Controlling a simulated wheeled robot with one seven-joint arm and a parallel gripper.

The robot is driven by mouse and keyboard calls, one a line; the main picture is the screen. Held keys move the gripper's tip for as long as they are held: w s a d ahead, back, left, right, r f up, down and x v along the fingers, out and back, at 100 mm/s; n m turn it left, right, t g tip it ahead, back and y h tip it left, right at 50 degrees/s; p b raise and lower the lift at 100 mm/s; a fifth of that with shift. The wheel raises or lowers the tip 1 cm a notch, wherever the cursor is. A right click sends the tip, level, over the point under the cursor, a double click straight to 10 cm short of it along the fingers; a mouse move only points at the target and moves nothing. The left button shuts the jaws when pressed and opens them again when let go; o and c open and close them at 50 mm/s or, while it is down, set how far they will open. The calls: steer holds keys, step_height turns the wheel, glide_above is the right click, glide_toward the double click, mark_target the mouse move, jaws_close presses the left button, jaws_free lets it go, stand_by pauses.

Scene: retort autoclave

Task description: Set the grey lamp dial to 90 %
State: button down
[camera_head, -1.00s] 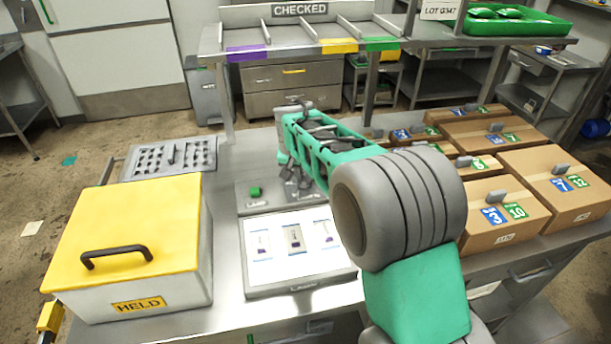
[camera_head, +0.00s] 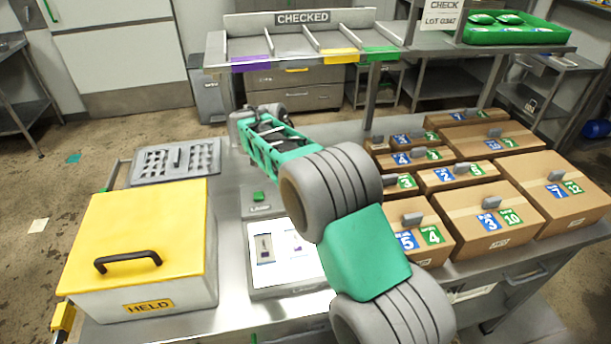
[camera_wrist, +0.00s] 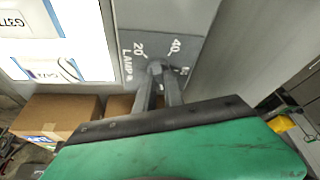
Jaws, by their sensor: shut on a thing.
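In the wrist view the grey lamp dial (camera_wrist: 155,67) sits on a grey panel (camera_wrist: 143,20) marked "LAMP %", with 20 and 40 readable and a further number partly covered at the right. My gripper (camera_wrist: 160,88) is shut on the dial, its two fingers on either side of the knob. The pointer's setting cannot be read, as the fingers cover much of the dial. In the head view my arm hides the dial and the fingertips. The lit light table (camera_head: 290,292) with pouches on it is partly behind my arm and also shows in the wrist view (camera_wrist: 20,65).
A yellow-lidded HELD box (camera_head: 137,235) stands at the left, with a grey perforated tray (camera_head: 175,160) behind it. A green button (camera_head: 259,196) sits on a small grey block. Several cardboard boxes (camera_head: 490,222) fill the right. The CHECKED rack (camera_head: 300,40) stands behind.

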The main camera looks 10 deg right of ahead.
steer(key=shift+m, duration=0.6)
steer(key=c, duration=1.4)
jaws_free()
steer(key=shift+c, duration=0.2)
steer(key=w+p+v, duration=0.1)
steer(key=p+v, duration=0.1)
steer(key=v, duration=0.5)
steer(key=shift+s+r, duration=0.4)
steer(key=shift+r, duration=0.05)
steer(key=shift+a, duration=0.1)
steer(key=s+d+r+n+t+y, duration=0.1)
steer(key=s+d+r+n, duration=0.25)
steer(key=s, duration=0.25)
steer(key=s+d+r+n+y, duration=0.1)
steer(key=s+d+r+n, duration=0.25)
steer(key=s+n, duration=0.2)
steer(key=s+a+f+n+y, duration=0.1)
steer(key=s+f+n, duration=0.1)
steer(key=s, duration=0.6)
steer(key=s+a+f+n+t+y, duration=0.1)
steer(key=s+a+f+n, duration=0.1)
steer(key=s, duration=0.6)
steer(key=f+n, duration=0.1)
steer(key=n, duration=0.1)
steer(key=shift+a+n, duration=0.3)
